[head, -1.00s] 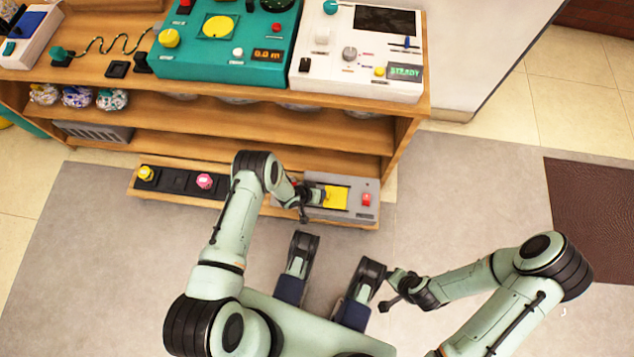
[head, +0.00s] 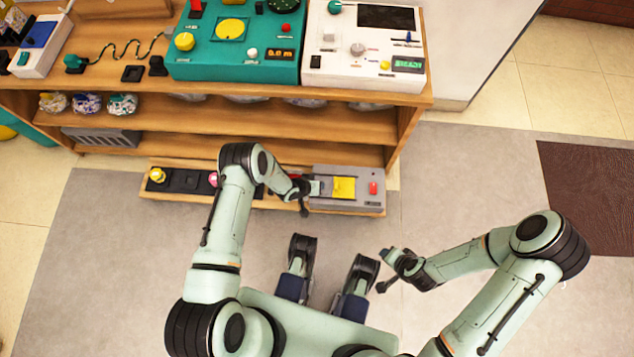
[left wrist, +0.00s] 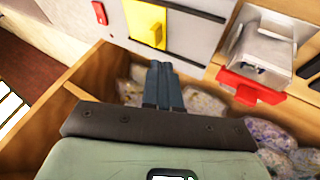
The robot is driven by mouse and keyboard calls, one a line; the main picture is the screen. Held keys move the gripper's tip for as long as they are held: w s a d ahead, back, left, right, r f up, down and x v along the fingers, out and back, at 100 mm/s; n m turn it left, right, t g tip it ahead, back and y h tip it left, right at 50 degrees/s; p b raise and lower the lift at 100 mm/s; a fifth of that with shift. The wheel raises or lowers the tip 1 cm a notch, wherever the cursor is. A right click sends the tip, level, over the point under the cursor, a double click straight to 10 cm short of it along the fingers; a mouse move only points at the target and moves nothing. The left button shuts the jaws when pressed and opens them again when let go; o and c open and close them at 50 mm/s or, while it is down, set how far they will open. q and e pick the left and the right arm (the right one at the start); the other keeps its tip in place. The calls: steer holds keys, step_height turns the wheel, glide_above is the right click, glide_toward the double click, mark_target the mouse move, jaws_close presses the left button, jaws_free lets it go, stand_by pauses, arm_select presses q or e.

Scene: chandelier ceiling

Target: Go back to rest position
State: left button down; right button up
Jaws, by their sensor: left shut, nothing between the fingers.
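My left gripper (head: 315,187) is at the lower shelf, beside the grey console (head: 345,204) with a yellow panel (head: 344,188) and a red switch (head: 373,188). In the left wrist view my left gripper (left wrist: 163,84) has its two dark fingers together with nothing between them. The yellow panel (left wrist: 146,22) and red switch (left wrist: 99,13) show beyond the fingertips there. My right gripper (head: 389,254) is in the air over the grey floor, to the right of my base. It is too small to tell whether its fingers are open.
The wooden shelf unit (head: 330,140) bears a teal console (head: 240,65) and a white console (head: 330,65) on top. A yellow knob (head: 157,175) sits on the low shelf. A metal box (left wrist: 262,45) with a red part shows in the wrist view. Floor (head: 470,180) to the right is clear.

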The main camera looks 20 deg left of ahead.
arm_select(q)
steer(key=shift+s+a+r, duration=0.25)
steer(key=shift+r, duration=0.15)
arm_select(e)
steer(key=shift+s+a+r, duration=0.2)
steer(key=shift+s+a, duration=0.2)
steer(key=shift+s, duration=0.2)
